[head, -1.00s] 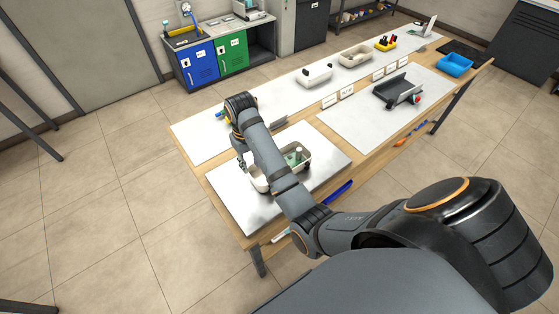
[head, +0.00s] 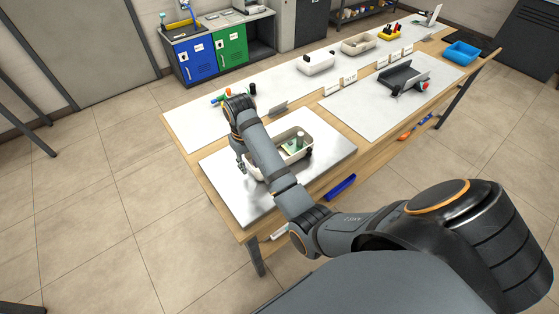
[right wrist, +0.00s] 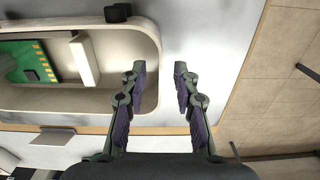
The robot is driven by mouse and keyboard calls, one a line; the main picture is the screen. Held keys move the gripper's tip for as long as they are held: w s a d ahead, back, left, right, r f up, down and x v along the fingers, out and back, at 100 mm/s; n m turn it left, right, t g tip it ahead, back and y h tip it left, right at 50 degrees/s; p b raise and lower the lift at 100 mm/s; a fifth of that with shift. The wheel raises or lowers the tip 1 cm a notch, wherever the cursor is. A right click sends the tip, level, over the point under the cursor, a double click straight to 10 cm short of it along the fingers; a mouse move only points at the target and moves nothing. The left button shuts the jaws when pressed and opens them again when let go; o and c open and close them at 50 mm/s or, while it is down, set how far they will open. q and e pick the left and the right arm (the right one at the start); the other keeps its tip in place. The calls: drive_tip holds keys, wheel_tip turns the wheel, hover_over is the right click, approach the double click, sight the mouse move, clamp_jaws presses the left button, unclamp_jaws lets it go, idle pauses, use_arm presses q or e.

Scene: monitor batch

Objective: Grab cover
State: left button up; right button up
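My right gripper (head: 241,166) is at the left end of a cream tray (head: 306,139) on the metal plate, partly hidden by my arm. In the right wrist view the gripper (right wrist: 160,68) is open and empty. Its left finger overlaps the tray's end wall (right wrist: 152,45); its right finger is outside, over the plate. I cannot tell whether they touch. Inside the tray lie a green board (right wrist: 25,62) and a pale block (right wrist: 84,58). Which thing is the cover is unclear; a white casing (head: 316,64) stands further back. My left gripper is out of view.
The metal plate (head: 232,205) lies at the table's near end. Small coloured items (head: 220,98) and a black cylinder (head: 252,88) stand behind my wrist. A dark angled holder (head: 402,77), another cream bin (head: 358,44) and a blue bin (head: 462,53) are further along.

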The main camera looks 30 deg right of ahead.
drive_tip(key=shift+f, duration=0.75)
drive_tip(key=shift+r, duration=0.1)
drive_tip(key=shift+c, duration=0.8)
clamp_jaws()
